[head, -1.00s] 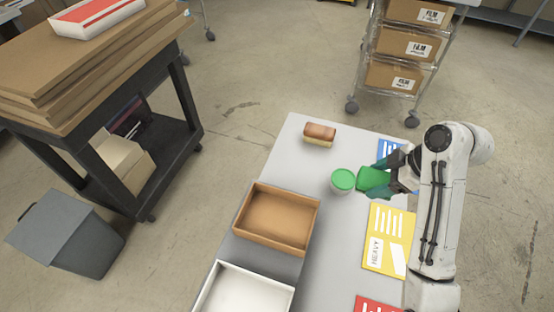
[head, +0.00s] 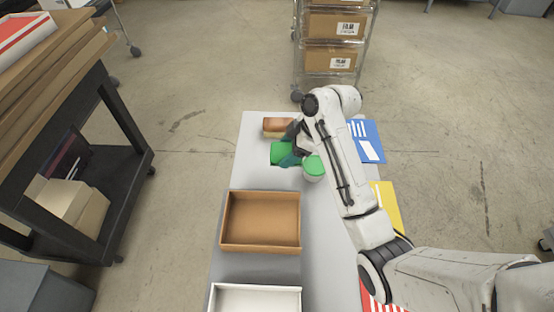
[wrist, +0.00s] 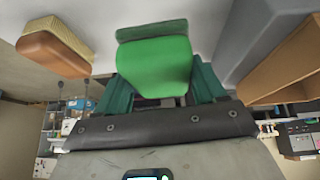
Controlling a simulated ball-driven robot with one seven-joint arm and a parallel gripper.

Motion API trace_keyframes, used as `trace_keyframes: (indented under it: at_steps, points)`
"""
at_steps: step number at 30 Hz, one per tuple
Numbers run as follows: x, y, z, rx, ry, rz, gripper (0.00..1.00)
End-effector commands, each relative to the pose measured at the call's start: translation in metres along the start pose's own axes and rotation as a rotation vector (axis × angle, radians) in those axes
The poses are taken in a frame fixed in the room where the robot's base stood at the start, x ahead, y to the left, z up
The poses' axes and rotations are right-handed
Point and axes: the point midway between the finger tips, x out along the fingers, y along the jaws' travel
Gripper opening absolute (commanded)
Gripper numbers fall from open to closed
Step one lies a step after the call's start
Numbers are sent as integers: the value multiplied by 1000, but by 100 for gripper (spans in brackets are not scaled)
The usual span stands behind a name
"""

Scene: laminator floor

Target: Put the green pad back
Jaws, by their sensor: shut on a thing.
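The green pad (head: 283,152) is between the fingers of my gripper (head: 291,160), which is shut on it. In the wrist view the green pad (wrist: 155,66) juts out from between the teal fingers, with a darker green layer along its far side. In the head view the pad shows over the grey table (head: 238,170), left of a jar with a green lid (head: 314,165) and just below a brown-topped block (head: 277,125). I cannot tell whether the pad touches the table. My arm hides part of the table's right side.
A brown tray (head: 260,248) lies in front of the pad, with a white tray (head: 256,287) nearer. Blue (head: 368,140), yellow (head: 386,205) and red (head: 376,300) cards lie along the right. A dark cart (head: 110,200) stands left; a wire rack (head: 332,57) stands behind.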

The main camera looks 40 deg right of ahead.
Motion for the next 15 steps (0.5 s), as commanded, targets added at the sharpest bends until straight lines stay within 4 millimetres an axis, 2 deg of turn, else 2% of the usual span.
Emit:
trace_keyframes:
  at_steps: [3,6,13,15]
  points:
    - [24,8,-2,0,-1,-2,21]
    - [37,12,-2,0,0,-1,21]
    - [55,17,-3,-1,-1,-1,21]
    - [62,15,3,3,-2,-2,21]
